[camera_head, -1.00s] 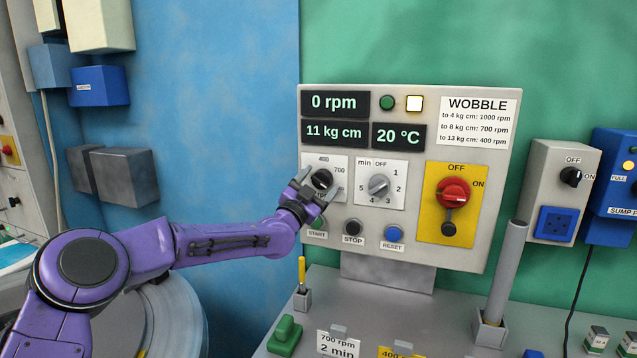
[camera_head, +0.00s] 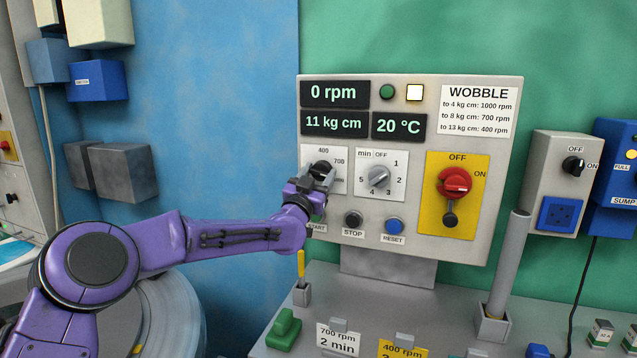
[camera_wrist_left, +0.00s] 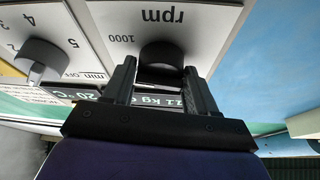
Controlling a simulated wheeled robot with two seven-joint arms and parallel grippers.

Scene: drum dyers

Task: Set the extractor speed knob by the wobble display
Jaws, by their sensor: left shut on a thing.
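The extractor speed knob (camera_head: 321,167) is black, on a white plate with 400 and 700 marks in the head view. In the left wrist view the knob (camera_wrist_left: 161,55) sits between the two fingers, under the letters rpm and near the 1000 mark. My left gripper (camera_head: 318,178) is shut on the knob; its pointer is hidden. The wobble display (camera_head: 334,123) reads 11 kg cm. The wobble chart (camera_head: 478,111) lists to 4 kg cm: 1000 rpm, to 8: 700, to 13: 400. The speed display (camera_head: 334,93) reads 0 rpm. My right gripper is out of view.
The timer knob (camera_head: 379,176) is right of the speed knob. Below are the STOP button (camera_head: 353,220) and RESET button (camera_head: 394,226). The red switch (camera_head: 455,183) is on a yellow plate. A grey tube (camera_head: 507,265) stands upright at the lower right.

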